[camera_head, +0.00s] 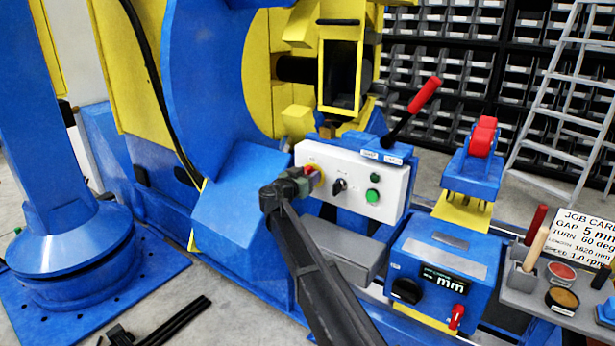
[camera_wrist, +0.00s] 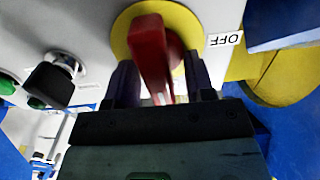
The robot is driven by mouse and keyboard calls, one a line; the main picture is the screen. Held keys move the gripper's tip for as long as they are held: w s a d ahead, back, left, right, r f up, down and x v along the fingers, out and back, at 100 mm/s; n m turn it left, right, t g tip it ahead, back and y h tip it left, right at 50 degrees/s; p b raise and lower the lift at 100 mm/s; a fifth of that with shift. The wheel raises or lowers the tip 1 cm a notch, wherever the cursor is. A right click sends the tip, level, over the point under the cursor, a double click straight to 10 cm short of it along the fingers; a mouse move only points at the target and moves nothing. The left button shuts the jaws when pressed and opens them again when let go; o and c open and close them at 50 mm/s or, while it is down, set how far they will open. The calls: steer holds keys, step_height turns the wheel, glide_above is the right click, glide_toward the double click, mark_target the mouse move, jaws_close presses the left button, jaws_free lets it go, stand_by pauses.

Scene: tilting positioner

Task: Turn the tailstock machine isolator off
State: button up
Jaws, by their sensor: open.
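A red isolator handle (camera_wrist: 152,50) sits on a round yellow plate (camera_wrist: 188,20) on the white control panel (camera_head: 382,208). In the wrist view an "OFF" label (camera_wrist: 224,40) is beside the plate, to its right. My gripper (camera_wrist: 157,82) is open, with one dark finger on each side of the red handle. I cannot tell whether either finger touches it. In the head view my gripper (camera_head: 303,180) is at the left end of the panel and hides most of the isolator, leaving a little red and yellow (camera_head: 316,168) showing.
On the same panel are a black selector switch (camera_head: 340,185) and a green button (camera_head: 372,195). A red-gripped lever (camera_head: 424,95) rises above the panel. A blue box (camera_head: 440,265) with a black knob and a small red switch (camera_head: 457,315) stands below right.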

jaws_close()
